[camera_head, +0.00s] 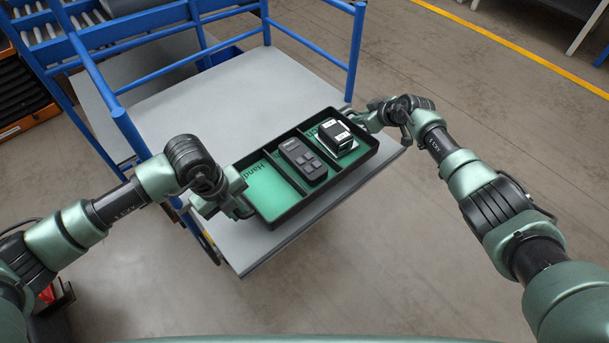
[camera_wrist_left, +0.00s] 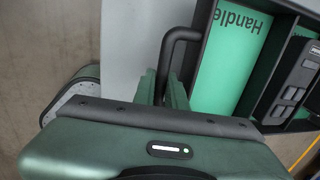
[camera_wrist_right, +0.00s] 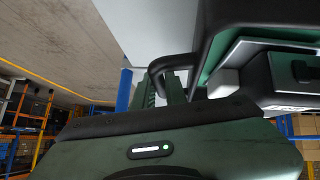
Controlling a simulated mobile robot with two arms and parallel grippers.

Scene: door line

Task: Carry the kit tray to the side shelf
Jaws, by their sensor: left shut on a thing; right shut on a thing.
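The kit tray (camera_head: 297,213) is black with a green lining and three compartments. Its left compartment, marked "Handle", is empty; a dark grey keypad-like part (camera_head: 303,159) lies in the middle one, and a black-and-white block (camera_head: 336,136) in the right one. My left gripper (camera_head: 240,204) is shut on the tray's left handle, a black bar that shows in the left wrist view (camera_wrist_left: 169,62). My right gripper (camera_head: 367,117) is shut on the right handle, which shows in the right wrist view (camera_wrist_right: 165,63). The tray is over the cart's grey deck; I cannot tell whether it touches.
The grey cart deck (camera_head: 200,95) has blue rails (camera_head: 355,50) at its back and left. A blue-framed roller rack (camera_head: 40,30) and an orange-and-black crate (camera_head: 20,125) stand at the far left. Open floor (camera_head: 480,130) lies to the right, with a yellow line.

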